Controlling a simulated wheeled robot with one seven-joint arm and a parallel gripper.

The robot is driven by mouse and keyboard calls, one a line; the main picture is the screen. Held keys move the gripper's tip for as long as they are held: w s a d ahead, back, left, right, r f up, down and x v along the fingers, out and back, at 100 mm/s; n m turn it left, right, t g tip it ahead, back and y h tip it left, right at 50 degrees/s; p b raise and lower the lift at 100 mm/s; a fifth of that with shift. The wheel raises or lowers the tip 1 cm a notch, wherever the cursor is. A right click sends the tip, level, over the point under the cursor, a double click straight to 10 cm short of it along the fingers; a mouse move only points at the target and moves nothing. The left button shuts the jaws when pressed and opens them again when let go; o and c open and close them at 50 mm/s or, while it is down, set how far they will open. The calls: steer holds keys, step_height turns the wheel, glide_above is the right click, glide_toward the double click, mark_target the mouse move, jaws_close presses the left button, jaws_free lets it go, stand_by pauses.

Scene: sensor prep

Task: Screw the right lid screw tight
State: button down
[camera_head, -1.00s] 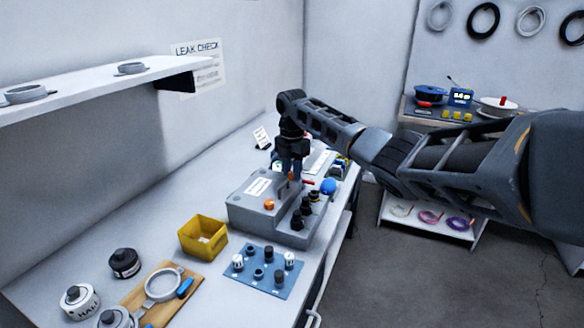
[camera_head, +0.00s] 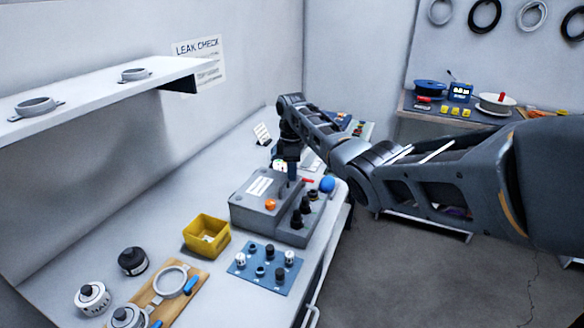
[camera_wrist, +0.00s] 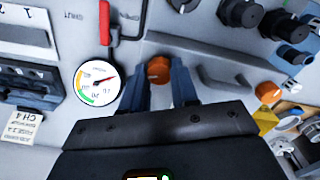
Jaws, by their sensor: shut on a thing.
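The grey box (camera_head: 243,214) stands on the bench with a labelled lid. One orange lid screw (camera_head: 270,204) sits at the lid's near side; it also shows at the right of the wrist view (camera_wrist: 268,92). A second orange lid screw (camera_wrist: 158,69), the right one, is between my fingers in the wrist view and hidden by my gripper in the head view. My gripper (camera_head: 291,172) points down over the lid's far right part. Its fingers (camera_wrist: 158,80) are shut on this screw.
A round gauge (camera_wrist: 98,82) and a red lever (camera_wrist: 104,18) are close to my fingers. A yellow bin (camera_head: 206,236) and a blue mat (camera_head: 264,270) lie nearer.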

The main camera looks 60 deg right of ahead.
steer(key=m, duration=0.5)
steer(key=shift+m, duration=0.3)
steer(key=m, duration=1.1)
steer(key=shift+m, duration=0.4)
steer(key=m, duration=0.5)
steer(key=c, duration=0.8)
jaws_free()
steer(key=shift+c, duration=0.2)
steer(key=shift+r, duration=0.1)
